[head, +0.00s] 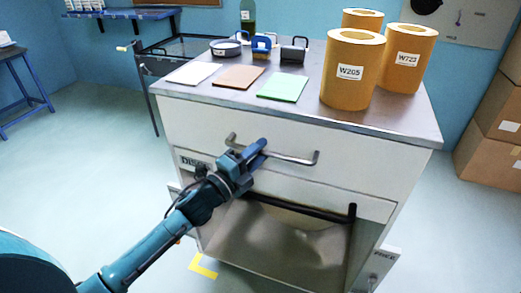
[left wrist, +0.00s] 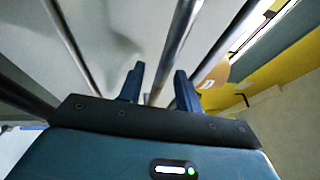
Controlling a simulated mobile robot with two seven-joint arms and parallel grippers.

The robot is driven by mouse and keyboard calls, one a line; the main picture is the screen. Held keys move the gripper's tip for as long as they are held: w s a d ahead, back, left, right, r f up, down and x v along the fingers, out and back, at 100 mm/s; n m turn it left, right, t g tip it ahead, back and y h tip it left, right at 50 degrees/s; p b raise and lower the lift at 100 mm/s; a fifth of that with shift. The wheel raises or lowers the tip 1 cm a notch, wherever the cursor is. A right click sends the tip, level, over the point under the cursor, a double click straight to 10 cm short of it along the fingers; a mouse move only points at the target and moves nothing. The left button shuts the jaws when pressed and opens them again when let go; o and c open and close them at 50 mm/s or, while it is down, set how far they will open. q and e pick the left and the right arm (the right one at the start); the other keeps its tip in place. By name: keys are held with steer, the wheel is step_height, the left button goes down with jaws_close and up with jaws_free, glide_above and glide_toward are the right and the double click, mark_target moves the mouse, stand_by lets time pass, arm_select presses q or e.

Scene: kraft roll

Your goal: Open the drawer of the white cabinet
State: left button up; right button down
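The white cabinet (head: 408,165) stands in the middle of the head view. Its upper drawer front (head: 200,125) sits flush, with no visible gap. A metal bar handle (head: 295,160) runs across that front. My left gripper (head: 262,146) is at the handle's left-middle part and hides a bit of it. In the left wrist view its two dark fingers (left wrist: 159,82) stand apart. A metal bar (left wrist: 172,45) shows between them, with space at its sides; whether it touches a finger I cannot tell. My right gripper is in neither view.
On the cabinet top are several kraft rolls (head: 350,75), a green sheet (head: 283,87), a brown sheet (head: 238,76) and small items. Below the drawer is an open compartment with a dark bar (head: 300,208). Cardboard boxes (head: 490,150) stand right; floor is clear at left.

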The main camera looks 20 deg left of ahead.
arm_select(q)
steer(key=shift+w+d+r, duration=0.1)
steer(key=shift+w+d, duration=0.15)
steer(key=shift+w, duration=0.2)
jaws_close()
stand_by(0.4)
